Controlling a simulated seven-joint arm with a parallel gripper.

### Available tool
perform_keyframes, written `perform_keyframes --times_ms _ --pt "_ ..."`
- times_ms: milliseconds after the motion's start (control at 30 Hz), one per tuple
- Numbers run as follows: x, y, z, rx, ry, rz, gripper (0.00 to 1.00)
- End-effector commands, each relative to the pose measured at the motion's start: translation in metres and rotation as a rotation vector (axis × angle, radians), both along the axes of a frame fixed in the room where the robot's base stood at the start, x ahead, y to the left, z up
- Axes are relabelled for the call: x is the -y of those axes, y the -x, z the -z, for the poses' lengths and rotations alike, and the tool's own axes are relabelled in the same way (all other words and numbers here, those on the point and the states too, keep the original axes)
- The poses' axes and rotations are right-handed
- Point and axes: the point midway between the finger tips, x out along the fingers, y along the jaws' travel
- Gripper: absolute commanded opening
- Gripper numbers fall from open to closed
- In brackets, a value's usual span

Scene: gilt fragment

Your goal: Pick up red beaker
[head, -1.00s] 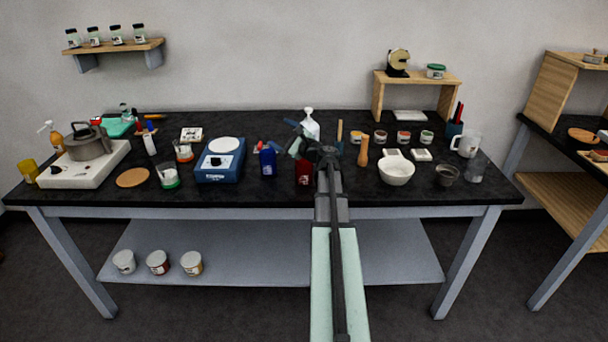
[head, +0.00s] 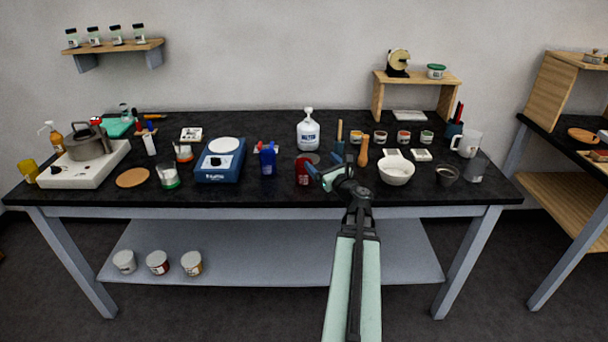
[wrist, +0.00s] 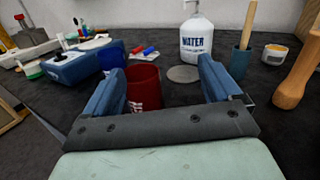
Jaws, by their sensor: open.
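The red beaker (head: 303,171) stands upright on the black bench, right of a blue container (head: 267,160). In the wrist view the red beaker (wrist: 143,87) stands between my two fingers, closer to the left one, with its lower part hidden behind my gripper's crossbar. My gripper (head: 316,172) is open and empty, just to the right of the beaker in the head view. Its fingers also show in the wrist view (wrist: 160,88). I cannot tell whether the left finger touches the beaker.
A water bottle (head: 308,132) stands behind, with a flat grey disc (wrist: 184,74) before it. A wooden pestle (head: 363,152) and white bowl (head: 396,172) are to the right. A blue scale (head: 220,168) is to the left. The bench's front strip is clear.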

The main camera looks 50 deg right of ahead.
Motion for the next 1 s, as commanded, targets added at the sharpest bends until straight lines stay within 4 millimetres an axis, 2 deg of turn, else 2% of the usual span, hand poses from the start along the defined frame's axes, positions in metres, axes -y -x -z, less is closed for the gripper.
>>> perform_keyframes --times_ms 133,367,867,1000 --pt "-0.022 0.007 0.013 0.005 -0.085 0.07 0.91" --pt "-0.037 -0.008 0.031 -0.012 -0.094 0.088 0.91" --pt "-0.025 -0.042 0.033 -0.015 -0.091 0.087 0.91" --pt "-0.018 -0.058 0.033 -0.016 -0.091 0.086 0.91"
